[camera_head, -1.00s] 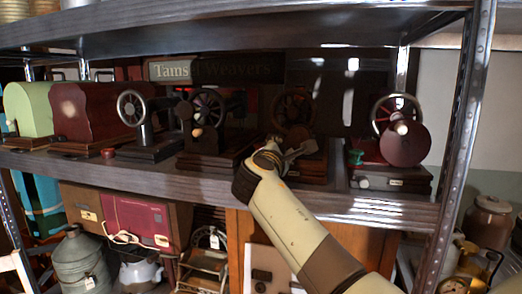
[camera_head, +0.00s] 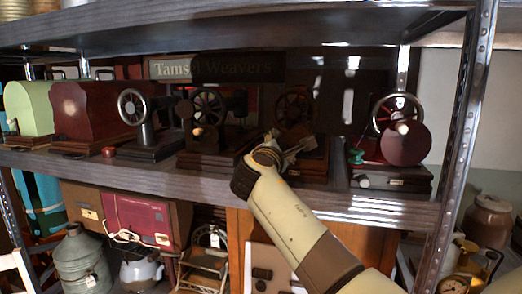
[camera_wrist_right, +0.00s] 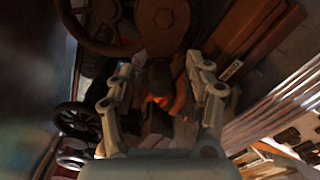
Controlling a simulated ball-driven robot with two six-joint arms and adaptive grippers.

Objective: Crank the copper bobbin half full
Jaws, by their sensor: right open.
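Several hand-crank winding machines stand in a row on the shelf. The dark one in the middle (camera_head: 293,108) has a spoked wheel and is partly behind my right gripper (camera_head: 290,150). In the right wrist view my right gripper (camera_wrist_right: 165,95) is open, with its two fingers apart. A small orange-brown piece (camera_wrist_right: 178,99) shows between the fingers; I cannot tell whether it is a crank knob or the copper bobbin, or whether a finger touches it. A dark wheel (camera_wrist_right: 95,25) lies just beyond. I cannot make out copper winding or how full a bobbin is. My left gripper is not in view.
Left of it is another wheeled machine (camera_head: 207,120). To the right is a machine with a dark red disc (camera_head: 404,146) and a small green spool (camera_head: 356,156). The upper shelf (camera_head: 230,30) hangs above; a metal post (camera_head: 464,130) stands at right.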

